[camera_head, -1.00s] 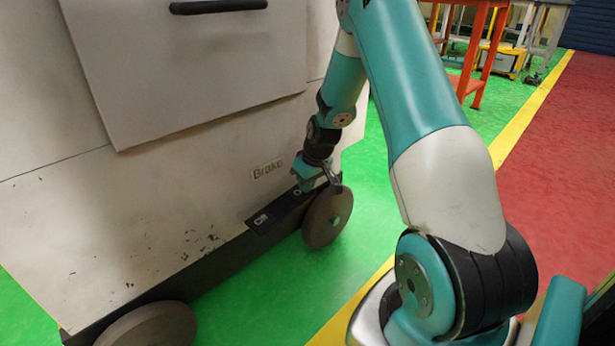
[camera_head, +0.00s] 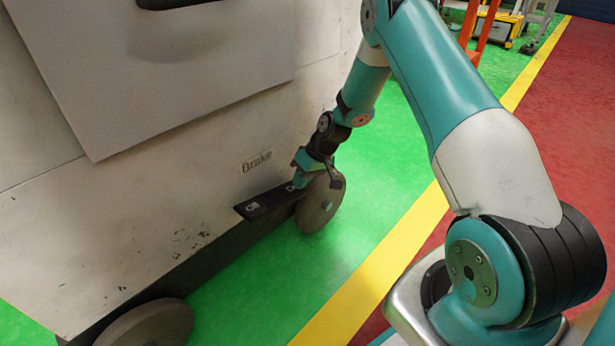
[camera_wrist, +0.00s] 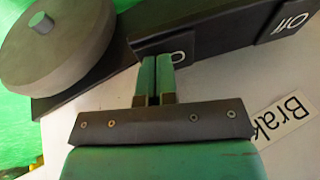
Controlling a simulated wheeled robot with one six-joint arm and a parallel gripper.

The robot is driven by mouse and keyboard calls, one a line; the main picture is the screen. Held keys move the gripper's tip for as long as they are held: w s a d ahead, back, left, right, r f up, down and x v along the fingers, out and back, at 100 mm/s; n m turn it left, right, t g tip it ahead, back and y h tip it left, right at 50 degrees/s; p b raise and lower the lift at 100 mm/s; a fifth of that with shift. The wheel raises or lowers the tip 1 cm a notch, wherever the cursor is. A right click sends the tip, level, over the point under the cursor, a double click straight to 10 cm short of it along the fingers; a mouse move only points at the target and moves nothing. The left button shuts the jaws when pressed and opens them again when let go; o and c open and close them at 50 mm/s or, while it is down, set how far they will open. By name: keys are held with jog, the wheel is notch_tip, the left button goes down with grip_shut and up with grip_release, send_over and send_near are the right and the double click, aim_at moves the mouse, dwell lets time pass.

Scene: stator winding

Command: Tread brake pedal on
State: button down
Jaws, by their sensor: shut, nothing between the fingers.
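The brake pedal (camera_head: 268,203) is a dark flat bar low on the side of the pale cabinet, below the "Brake" label (camera_head: 257,161). In the wrist view the pedal (camera_wrist: 225,32) shows "Off" at its right end and a partly hidden marking beside my fingers. My gripper (camera_head: 299,184) is at the pedal's right end, next to the wheel, fingers pointing down. In the wrist view my gripper (camera_wrist: 158,62) has its two fingers together, with nothing between them, overlapping the marked end of the pedal. I cannot tell whether the tips touch it.
A grey wheel (camera_head: 320,205) stands right beside the gripper, and another wheel (camera_head: 146,324) is at the lower left. The cabinet (camera_head: 110,215) fills the left side. Green floor (camera_head: 385,180) is clear to the right, up to a yellow line (camera_head: 385,270).

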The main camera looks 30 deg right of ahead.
jog(key=shift+a, duration=0.1)
jog(key=shift+r+p, duration=0.4)
jog(key=shift+p, duration=0.05)
jog(key=r+p, duration=0.2)
jog(key=d+r+p, duration=0.1)
jog(key=r+p, duration=0.1)
jog(key=shift+w+r, duration=0.1)
jog(key=shift+r, duration=0.15)
jog(key=p+v, duration=0.3)
jog(key=v, duration=0.5)
jog(key=shift+s+d+r, duration=0.15)
jog(key=shift+s+r, duration=0.1)
jog(key=shift+r, duration=0.1)
